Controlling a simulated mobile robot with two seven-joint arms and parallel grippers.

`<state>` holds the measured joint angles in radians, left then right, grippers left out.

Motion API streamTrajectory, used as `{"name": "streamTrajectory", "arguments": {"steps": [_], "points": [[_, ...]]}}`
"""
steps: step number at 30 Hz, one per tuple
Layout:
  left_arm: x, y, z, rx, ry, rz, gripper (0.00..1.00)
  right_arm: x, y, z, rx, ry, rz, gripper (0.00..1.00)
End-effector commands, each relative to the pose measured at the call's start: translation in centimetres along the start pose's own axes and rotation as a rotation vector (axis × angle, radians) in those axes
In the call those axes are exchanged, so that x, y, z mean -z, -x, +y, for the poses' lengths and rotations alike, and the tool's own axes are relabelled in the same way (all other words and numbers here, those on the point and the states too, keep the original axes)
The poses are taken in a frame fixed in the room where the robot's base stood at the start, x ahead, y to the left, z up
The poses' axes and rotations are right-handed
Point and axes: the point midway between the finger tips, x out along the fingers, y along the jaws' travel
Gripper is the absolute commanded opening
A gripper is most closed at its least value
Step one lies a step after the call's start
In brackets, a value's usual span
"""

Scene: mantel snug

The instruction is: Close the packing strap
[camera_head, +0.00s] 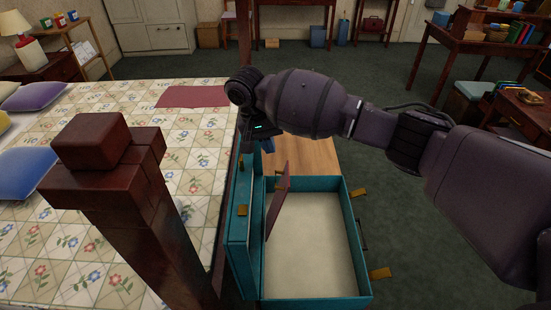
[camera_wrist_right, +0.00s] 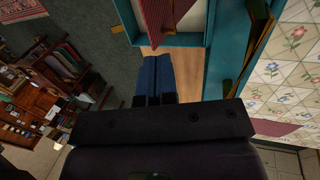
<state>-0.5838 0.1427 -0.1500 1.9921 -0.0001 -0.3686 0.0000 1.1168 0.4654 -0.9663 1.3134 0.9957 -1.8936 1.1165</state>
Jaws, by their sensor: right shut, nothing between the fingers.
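An open teal suitcase (camera_head: 310,297) with a cream lining stands beside the bed. Its lid (camera_head: 240,255) is raised along the left side. A dark red flap (camera_head: 279,205), which looks like the packing strap, stands tilted up at the suitcase's left inner side. In the right wrist view the red flap (camera_wrist_right: 165,20) shows at the top, above the suitcase's teal rim (camera_wrist_right: 180,40). My right gripper (camera_head: 268,146) is just beyond the suitcase's far edge, apart from the flap. Its blue fingers (camera_wrist_right: 157,62) are shut together and empty. My left gripper is not in view.
The suitcase rests on a wooden surface (camera_head: 308,155). A bed with a floral quilt (camera_head: 110,250) lies to the left, with a dark wooden bedpost (camera_head: 140,215) in the foreground. Brass latches (camera_head: 379,273) stick out at the suitcase's right. Green carpet (camera_head: 420,240) is clear there.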

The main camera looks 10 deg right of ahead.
Motion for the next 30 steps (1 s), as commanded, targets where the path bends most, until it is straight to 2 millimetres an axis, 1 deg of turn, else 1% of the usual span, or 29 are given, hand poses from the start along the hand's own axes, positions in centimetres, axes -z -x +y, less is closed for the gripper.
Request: {"name": "streamTrajectory", "arguments": {"steps": [5,9,12,18,24,30], "points": [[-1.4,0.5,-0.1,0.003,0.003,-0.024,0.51,0.0,-1.6,0.0,-0.001,-0.001,-0.002,0.00],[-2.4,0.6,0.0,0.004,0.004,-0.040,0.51,0.0,-3.9,0.0,-0.002,0.000,-0.003,0.00],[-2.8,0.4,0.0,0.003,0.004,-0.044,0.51,0.0,-5.7,0.0,-0.002,0.000,-0.004,0.00],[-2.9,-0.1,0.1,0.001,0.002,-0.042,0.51,0.0,-8.4,0.0,-0.002,-0.001,-0.002,0.00],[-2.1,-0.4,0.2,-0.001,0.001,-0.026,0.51,0.0,-9.8,0.0,-0.001,-0.001,-0.001,0.00],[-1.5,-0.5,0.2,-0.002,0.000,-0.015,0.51,0.0,-10.0,0.0,0.000,0.000,0.000,0.00]]}}
